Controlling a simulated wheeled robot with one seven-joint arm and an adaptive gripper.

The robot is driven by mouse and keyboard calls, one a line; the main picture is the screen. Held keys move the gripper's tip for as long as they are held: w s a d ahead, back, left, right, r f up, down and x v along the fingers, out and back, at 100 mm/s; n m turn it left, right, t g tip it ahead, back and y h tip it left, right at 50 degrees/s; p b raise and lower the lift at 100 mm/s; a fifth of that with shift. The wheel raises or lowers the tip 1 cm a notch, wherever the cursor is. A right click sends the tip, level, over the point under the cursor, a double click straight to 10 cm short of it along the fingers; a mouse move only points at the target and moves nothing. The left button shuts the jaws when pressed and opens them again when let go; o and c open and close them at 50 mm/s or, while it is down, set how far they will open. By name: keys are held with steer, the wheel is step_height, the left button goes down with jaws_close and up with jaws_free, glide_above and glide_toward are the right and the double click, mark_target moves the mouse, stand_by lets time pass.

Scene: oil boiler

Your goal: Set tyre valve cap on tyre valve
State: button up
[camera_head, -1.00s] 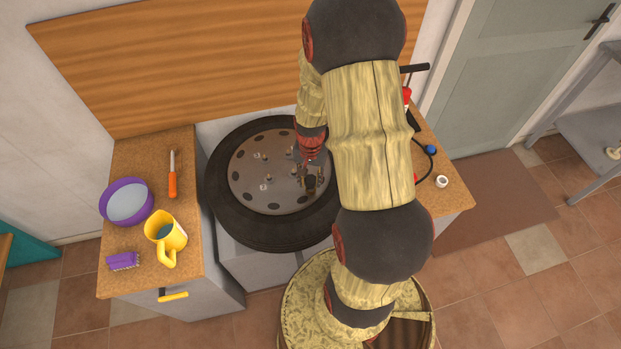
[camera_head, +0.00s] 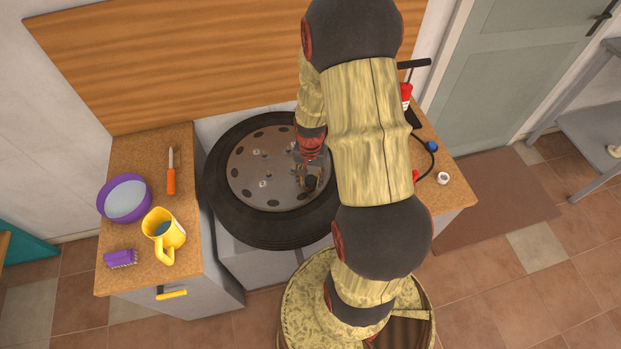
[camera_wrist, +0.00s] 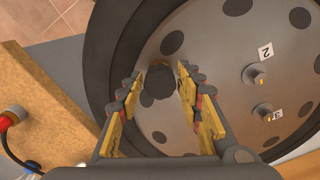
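A black, roundish piece (camera_wrist: 157,84), which looks like the tyre valve cap, sits between the fingertips of my gripper (camera_wrist: 161,70) in the wrist view. The two fingers flank it closely, and I cannot tell whether both touch it. In the head view my gripper (camera_head: 309,177) is over the right front part of the wheel disc (camera_head: 245,165), inside the black tyre (camera_head: 225,215). The black piece is against or just above the disc; the gap cannot be judged. I cannot make out the tyre valve, which may be hidden beneath the piece.
Numbered studs (camera_wrist: 255,76) stand on the disc. The left counter (camera_head: 130,280) holds a purple bowl (camera_head: 125,199), yellow mug (camera_head: 163,235), purple brush (camera_head: 121,259) and orange-handled tool (camera_head: 171,175). The right counter (camera_head: 455,193) holds a hose and white ring (camera_head: 443,178).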

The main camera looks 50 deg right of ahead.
steer(key=o, duration=0.3)
step_height(320, 180, up, 12)
stand_by(0.7)
stand_by(0.6)
steer(key=s+a+r+n+t+b, duration=0.1)
steer(key=s+a+r+n+t, duration=0.1)
steer(key=a+r+n, duration=0.4)
steer(key=s+a+r+n+t+b, duration=0.1)
steer(key=s+a+r+n+t, duration=0.2)
steer(key=a+r, duration=1.2)
steer(key=s+a+n, duration=0.1)
steer(key=s+n, duration=0.1)
steer(key=n, duration=0.1)
steer(key=shift+s+a+t, duration=0.2)
steer(key=shift+a+t, duration=0.1)
